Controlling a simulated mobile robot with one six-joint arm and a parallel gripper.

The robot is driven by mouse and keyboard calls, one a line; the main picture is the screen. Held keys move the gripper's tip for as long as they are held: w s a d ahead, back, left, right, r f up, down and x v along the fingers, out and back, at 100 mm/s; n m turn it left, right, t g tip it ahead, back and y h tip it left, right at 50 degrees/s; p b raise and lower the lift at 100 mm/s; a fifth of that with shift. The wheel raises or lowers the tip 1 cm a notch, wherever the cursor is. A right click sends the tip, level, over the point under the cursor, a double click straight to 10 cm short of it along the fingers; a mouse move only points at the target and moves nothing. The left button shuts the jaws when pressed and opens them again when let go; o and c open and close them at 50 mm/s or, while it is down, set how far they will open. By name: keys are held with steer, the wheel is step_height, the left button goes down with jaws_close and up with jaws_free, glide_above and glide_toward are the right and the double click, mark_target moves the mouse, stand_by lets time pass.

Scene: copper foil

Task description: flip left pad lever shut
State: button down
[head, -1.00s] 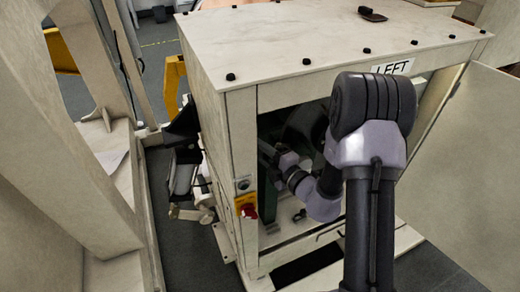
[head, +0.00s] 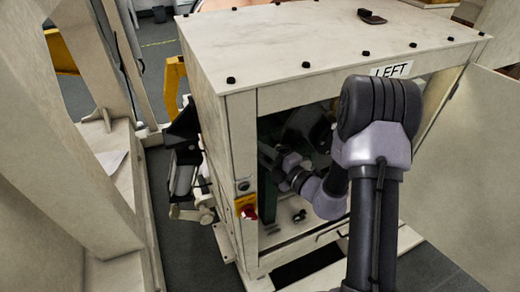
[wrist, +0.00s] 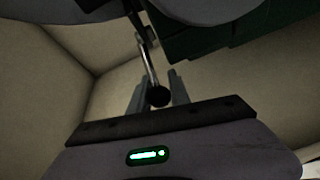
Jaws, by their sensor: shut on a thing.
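The left pad lever (wrist: 149,62) shows in the wrist view as a thin metal rod with a round black knob (wrist: 158,96) at its near end. The rod runs up and away to a dark bracket. My gripper (wrist: 158,92) has its two fingers on either side of the knob, shut on it. In the head view my arm reaches into the open cabinet (head: 238,150) marked LEFT. The lever and fingertips cannot be made out there, behind my arm and in shadow.
A cabinet door (head: 465,175) stands open at the right. A red knob on a yellow plate (head: 246,207) is on the front left post. In the wrist view a dark green block (wrist: 215,35) and a grey rounded part (wrist: 225,8) hang close above the fingers, with pale walls around.

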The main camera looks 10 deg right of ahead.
steer(key=shift+s+d+n+g+y+p, duration=0.25)
steer(key=shift+s+n+g+y+p, duration=0.2)
steer(key=shift+n+g+y, duration=0.45)
steer(key=shift+s+d+n+g+y+p, duration=0.35)
steer(key=shift+n+g+y+p, duration=0.2)
steer(key=shift+n+g+y, duration=0.3)
steer(key=shift+s+d+n+g+y+p, duration=0.2)
steer(key=shift+s+n+g+y+p, duration=0.3)
steer(key=shift+n+g+y, duration=0.35)
steer(key=c, duration=1.2)
jaws_free()
steer(key=p+v, duration=0.3)
steer(key=v, duration=1.4)
steer(key=shift+d, duration=0.35)
